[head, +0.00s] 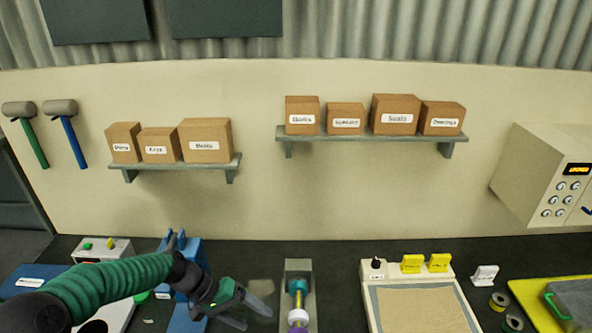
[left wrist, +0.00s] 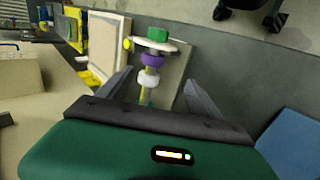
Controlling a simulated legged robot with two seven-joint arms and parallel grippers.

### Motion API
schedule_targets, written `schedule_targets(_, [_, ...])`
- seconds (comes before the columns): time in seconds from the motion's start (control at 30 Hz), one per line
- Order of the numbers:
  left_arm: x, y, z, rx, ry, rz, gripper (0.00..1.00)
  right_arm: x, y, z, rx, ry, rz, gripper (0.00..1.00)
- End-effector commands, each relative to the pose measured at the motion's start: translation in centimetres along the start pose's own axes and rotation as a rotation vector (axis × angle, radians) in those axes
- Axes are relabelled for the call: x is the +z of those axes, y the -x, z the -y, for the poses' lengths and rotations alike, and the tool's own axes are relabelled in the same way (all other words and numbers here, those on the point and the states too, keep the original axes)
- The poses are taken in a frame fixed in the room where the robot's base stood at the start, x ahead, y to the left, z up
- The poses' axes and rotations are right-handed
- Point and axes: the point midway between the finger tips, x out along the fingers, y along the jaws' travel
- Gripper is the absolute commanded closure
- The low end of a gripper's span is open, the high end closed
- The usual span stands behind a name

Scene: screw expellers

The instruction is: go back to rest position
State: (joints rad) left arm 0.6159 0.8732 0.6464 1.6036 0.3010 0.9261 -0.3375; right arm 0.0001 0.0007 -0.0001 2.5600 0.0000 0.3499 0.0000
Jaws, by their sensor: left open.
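My left gripper (head: 257,317) comes in from the left over the bench in the head view, with its two fingers apart and nothing between them. It is just left of a grey stand with a spindle (head: 297,292) that carries coloured rings. In the left wrist view my left gripper (left wrist: 158,77) has its fingers spread, and the spindle's purple ring (left wrist: 152,61), white ring and green block (left wrist: 157,34) show beyond them. The fingers look apart from the spindle. My right gripper is in neither view.
A blue vise-like fixture (head: 203,262) stands behind my left arm. A beige-topped tray (head: 420,308) with yellow clips stands right of the spindle. A yellow mat (head: 530,293) is at far right. Shelves with boxes (head: 205,140) and a keypad box (head: 545,172) are on the wall.

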Motion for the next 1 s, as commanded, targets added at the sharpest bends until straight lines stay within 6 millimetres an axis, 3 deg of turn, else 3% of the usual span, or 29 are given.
schedule_targets(0.37, [6.4, -1.0, 2.8, -0.338, -0.025, 0.023, 0.25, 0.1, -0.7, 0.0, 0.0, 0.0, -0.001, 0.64])
schedule_targets(0.6, [12.5, 1.8, 5.4, -0.612, -0.058, -0.074, 0.25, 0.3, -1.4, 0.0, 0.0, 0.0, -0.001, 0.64])
schedule_targets(0.8, [17.4, 4.3, 6.4, -0.721, -0.08, -0.214, 0.25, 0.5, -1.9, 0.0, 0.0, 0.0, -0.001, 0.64])
schedule_targets(1.0, [18.2, 4.6, 6.5, -0.727, -0.081, -0.238, 0.25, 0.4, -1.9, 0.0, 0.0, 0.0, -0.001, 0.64])
